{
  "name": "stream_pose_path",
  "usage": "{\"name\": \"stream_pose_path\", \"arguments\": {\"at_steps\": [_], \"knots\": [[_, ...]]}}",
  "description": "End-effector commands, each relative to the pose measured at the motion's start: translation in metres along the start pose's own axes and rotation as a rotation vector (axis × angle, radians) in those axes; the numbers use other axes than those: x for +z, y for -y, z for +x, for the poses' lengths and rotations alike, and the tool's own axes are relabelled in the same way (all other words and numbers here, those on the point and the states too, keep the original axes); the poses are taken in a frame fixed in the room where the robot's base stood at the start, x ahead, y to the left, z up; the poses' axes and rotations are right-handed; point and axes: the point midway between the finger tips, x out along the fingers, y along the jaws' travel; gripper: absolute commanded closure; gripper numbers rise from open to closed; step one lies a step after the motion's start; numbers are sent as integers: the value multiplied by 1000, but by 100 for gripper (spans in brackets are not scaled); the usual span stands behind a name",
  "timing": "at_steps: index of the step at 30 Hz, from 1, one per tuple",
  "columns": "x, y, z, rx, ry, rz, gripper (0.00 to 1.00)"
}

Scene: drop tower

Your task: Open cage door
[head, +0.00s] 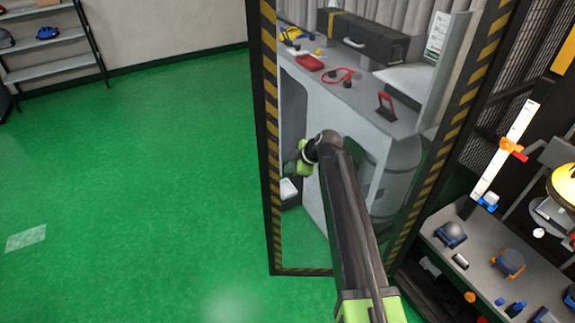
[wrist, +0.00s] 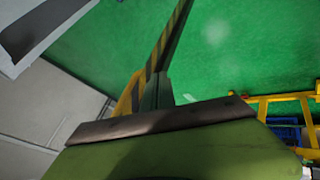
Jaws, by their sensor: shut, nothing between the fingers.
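The cage door (head: 271,150) is a tall clear panel in a dark frame with yellow-black stripes, in the middle of the head view. It stands at an angle beside the dark mesh cage (head: 495,115); I cannot tell exactly how far it is open. My arm reaches across the panel. My gripper (head: 295,172) is shut and empty, close to the door's left striped edge; I cannot tell whether it touches. In the wrist view the striped edge (wrist: 163,62) rises just beyond my green gripper body. The fingertips are hard to make out there.
A grey counter (head: 345,100) with red tools and a black case (head: 362,38) shows through the panel. At right, a shelf (head: 480,262) carries several small parts beside a white ruler (head: 505,150). Green floor (head: 150,180) is clear on the left, before a shelf rack (head: 52,70).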

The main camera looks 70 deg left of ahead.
Motion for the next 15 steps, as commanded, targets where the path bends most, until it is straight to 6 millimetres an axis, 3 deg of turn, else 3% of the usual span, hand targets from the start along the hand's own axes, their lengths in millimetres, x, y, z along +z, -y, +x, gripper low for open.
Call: {"name": "stream_pose_path", "arguments": {"at_steps": [8, 9, 15], "knots": [[-3, 39, -24, 2, 3, 3, 100], [-8, 32, -41, 2, 2, 3, 100], [-13, 35, -95, 1, 2, 3, 100]]}}
